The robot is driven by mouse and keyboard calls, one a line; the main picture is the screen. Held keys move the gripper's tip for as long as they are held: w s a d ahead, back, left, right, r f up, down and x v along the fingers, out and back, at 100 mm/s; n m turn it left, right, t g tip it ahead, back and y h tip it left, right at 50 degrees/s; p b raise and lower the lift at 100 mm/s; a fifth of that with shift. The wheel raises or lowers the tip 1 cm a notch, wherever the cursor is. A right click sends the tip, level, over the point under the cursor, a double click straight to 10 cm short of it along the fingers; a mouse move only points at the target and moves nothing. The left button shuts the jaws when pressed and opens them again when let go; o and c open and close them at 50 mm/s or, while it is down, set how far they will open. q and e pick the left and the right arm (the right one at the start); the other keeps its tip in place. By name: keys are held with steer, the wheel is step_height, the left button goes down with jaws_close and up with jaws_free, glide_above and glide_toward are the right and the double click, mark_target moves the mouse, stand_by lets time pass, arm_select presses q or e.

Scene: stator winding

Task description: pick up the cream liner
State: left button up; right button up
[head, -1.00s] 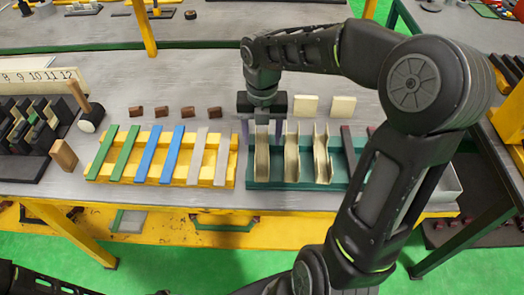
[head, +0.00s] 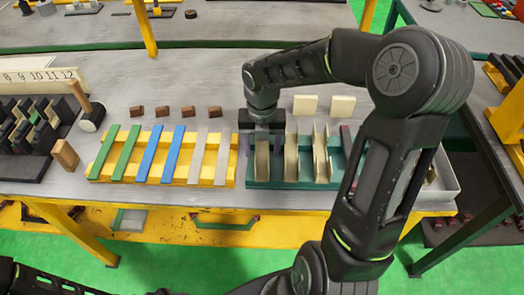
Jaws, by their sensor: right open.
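Three cream, channel-shaped liners stand side by side in a green tray (head: 250,184): the left liner (head: 262,162), the middle liner (head: 291,160) and the right liner (head: 321,158). My right gripper (head: 262,145) points down over the back end of the left liner, with its jaws apart on either side of it. The gripper hides that liner's back end, and I cannot tell whether the fingers touch it. My left gripper is out of view; only part of my left arm shows at the bottom left.
A yellow rack (head: 149,157) with green, blue and grey strips stands left of the tray. Several brown blocks (head: 175,112) and two cream square blocks (head: 305,104) lie behind. A mallet (head: 90,115) and a black slotted holder (head: 30,135) are farther left. My right arm covers the tray's right part.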

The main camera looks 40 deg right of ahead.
mark_target(262, 154)
steer(key=shift+c, duration=0.2)
steer(key=c, duration=1)
steer(key=shift+r, duration=0.1)
step_height(262, 154, up, 10)
steer(key=shift+f+b, duration=0.1)
steer(key=shift+b, duration=0.3)
stand_by(0.4)
